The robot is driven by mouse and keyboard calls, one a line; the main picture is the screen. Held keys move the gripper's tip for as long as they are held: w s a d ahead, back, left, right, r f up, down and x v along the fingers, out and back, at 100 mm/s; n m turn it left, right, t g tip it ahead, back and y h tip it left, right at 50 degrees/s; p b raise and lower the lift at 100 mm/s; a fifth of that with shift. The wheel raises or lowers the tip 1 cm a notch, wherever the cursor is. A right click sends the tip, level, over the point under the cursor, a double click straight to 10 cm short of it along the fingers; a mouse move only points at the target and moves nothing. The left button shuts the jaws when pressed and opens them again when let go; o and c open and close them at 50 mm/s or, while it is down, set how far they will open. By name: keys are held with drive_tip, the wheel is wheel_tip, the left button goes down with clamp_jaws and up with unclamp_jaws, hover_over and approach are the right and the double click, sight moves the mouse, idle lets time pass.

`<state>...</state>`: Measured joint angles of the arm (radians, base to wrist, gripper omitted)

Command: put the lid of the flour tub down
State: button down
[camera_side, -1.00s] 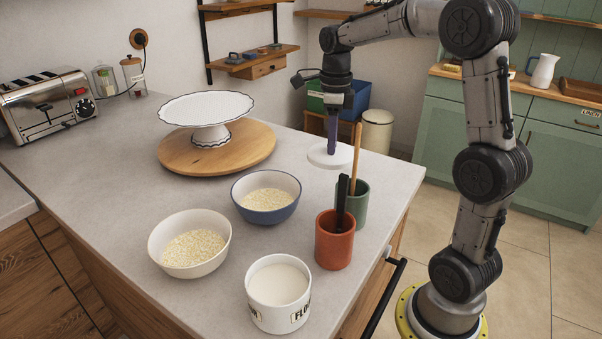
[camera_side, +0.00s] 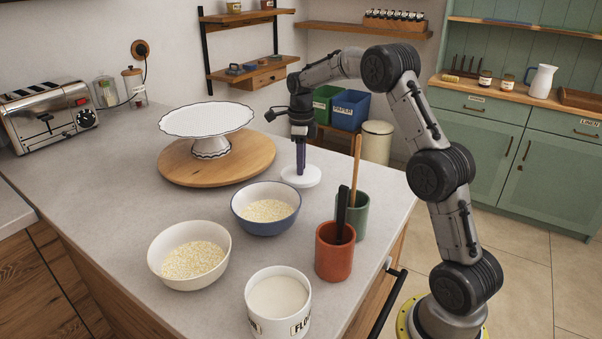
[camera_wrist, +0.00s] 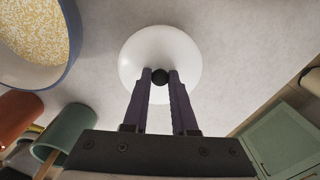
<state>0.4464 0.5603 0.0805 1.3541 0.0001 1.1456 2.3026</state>
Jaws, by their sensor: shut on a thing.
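The flour tub's lid (camera_side: 301,177) is a white disc with a dark knob, which shows in the wrist view (camera_wrist: 160,55). My gripper (camera_side: 301,170) points down with its purple fingers shut on the lid's knob. The lid is level, at or very close to the grey worktop, behind the blue bowl; I cannot tell whether it touches. The flour tub (camera_side: 278,305) stands open at the front of the worktop, filled with white flour.
A blue bowl (camera_side: 266,225) and a cream bowl (camera_side: 190,278) hold grain. A red cup (camera_side: 333,262) and a green cup (camera_side: 358,222) with utensils stand near the right edge. A cake stand (camera_side: 211,146) sits on a round wooden board (camera_side: 172,172). Worktop (camera_side: 375,185) right of the lid is clear.

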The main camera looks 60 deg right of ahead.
drive_tip(key=shift+w+f, duration=0.1)
drive_tip(key=shift+f, duration=1.55)
drive_tip(key=shift+f, duration=0.1)
drive_tip(key=c, duration=0.7)
unclamp_jaws()
